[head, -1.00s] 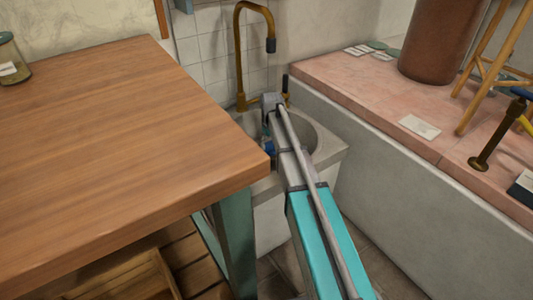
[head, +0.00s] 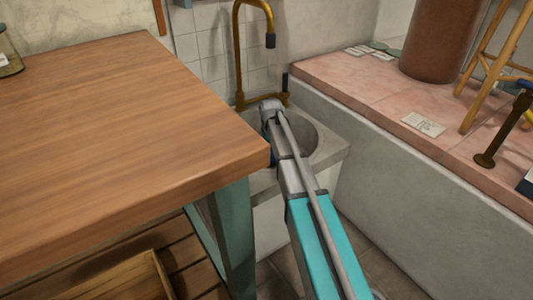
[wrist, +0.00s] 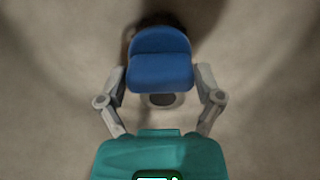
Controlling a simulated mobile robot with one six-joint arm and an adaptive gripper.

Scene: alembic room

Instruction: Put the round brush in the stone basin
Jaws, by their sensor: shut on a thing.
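The stone basin (head: 328,148) stands beyond the table's right corner, under the brass tap. My arm reaches over it. In the wrist view my gripper (wrist: 160,78) is shut on the round brush (wrist: 160,58), with one finger on each side. The brush shows a blue body, and a dark part shows at its far end. The pale basin surface (wrist: 50,70) fills the background behind it. In the head view my arm and the table corner mostly hide the gripper and brush. I cannot tell whether the brush touches the basin.
The wooden table (head: 110,140) is close on the left, its corner beside my arm. The brass tap (head: 238,55) rises behind the basin. A pink-topped ledge (head: 370,90) runs along the right, with a brown cylinder (head: 440,40) and a wooden stool (head: 480,85) on it.

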